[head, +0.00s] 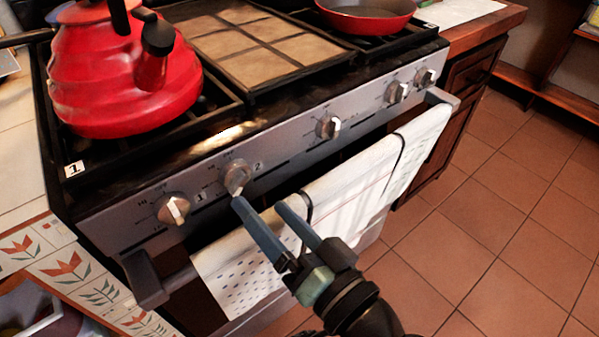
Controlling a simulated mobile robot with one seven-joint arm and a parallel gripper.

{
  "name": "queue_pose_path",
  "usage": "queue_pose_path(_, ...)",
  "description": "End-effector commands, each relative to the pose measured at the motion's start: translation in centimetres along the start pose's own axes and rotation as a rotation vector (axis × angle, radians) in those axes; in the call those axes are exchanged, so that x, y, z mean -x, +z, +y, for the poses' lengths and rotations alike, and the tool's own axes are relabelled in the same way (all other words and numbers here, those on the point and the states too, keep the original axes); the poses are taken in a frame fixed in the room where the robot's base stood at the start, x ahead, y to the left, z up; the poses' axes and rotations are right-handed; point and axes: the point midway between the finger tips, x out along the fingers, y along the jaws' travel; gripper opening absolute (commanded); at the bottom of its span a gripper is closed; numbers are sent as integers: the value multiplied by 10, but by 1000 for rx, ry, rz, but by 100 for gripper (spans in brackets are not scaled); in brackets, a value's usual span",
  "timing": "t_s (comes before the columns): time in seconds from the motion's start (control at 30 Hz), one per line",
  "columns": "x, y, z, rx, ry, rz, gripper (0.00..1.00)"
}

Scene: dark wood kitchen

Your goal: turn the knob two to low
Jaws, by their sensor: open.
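The stove's front panel (285,150) carries a row of several white-metal knobs. Knob two (237,177) sits second from the left, just left of the printed label "2" (258,167). My gripper (258,205) is open in front of the panel. Its left fingertip is at the lower edge of knob two in the picture; I cannot tell whether it touches. Nothing is between the fingers. The printing around knob two is too small to read, so its setting is unclear.
Knob one (173,209) is close on the left, and another knob (328,127) is to the right. A towel (330,205) hangs on the oven handle (146,280) below. A red kettle (125,80) and a red pan (366,14) stand on the stove. Tiled floor (500,220) is clear at right.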

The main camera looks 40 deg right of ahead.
Motion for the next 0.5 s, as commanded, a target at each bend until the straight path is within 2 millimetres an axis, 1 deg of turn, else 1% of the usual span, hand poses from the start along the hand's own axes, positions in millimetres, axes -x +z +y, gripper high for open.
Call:
queue_pose_path(0.03, 12, 1, 2, -1, 6, -1, 88)
queue_pose_path(0.2, 42, 1, 2, 0, 5, 0, 88)
queue_pose_path(0.33, 58, 1, 2, 0, 4, -1, 88)
queue_pose_path(0.5, 67, 0, 0, 0, 1, 0, 88)
